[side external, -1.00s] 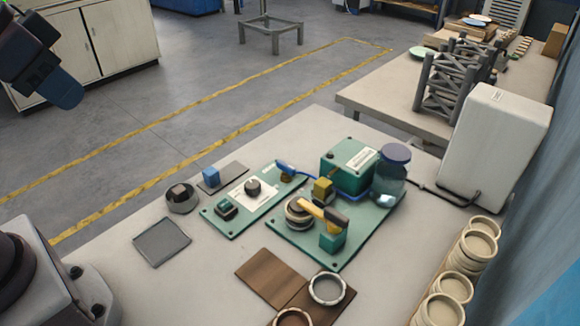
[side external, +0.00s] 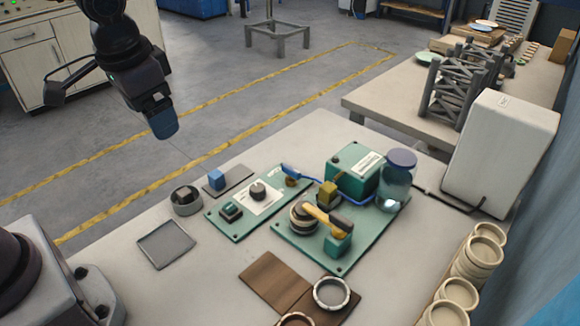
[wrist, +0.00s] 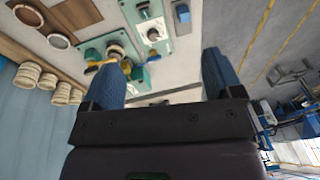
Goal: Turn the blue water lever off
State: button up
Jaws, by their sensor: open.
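The blue lever (side external: 289,170) is at the far right end of the green control panel (side external: 232,222), beside a small brass-coloured fitting. A blue hose runs from near it toward the glass jar (side external: 397,185). In the wrist view a small blue piece (wrist: 153,57), seemingly the lever, shows between the fingers. My gripper (side external: 164,124) hangs above and to the left of the panel, well apart from the lever. In the wrist view its two blue fingers (wrist: 162,76) are spread, with nothing between them.
A second green board carries a green box (side external: 353,170), the jar and a yellow handle (side external: 320,216). A small blue cube (side external: 216,176) sits on a grey plate. Brown boards (side external: 268,277) and rings lie in front. A white box (side external: 500,150) stands at right.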

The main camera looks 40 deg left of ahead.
jog(key=w+d+f, duration=0.3)
jog(key=w+f, duration=1.1)
jog(key=w, duration=0.2)
jog(key=t+h, duration=0.1)
jog(key=t, duration=0.2)
send_near(290, 169)
jog(key=shift+n, duration=0.4)
jog(key=x, duration=0.9)
jog(key=shift+w+f, duration=0.2)
jog(key=shift+g, duration=0.3)
jog(key=c, duration=0.9)
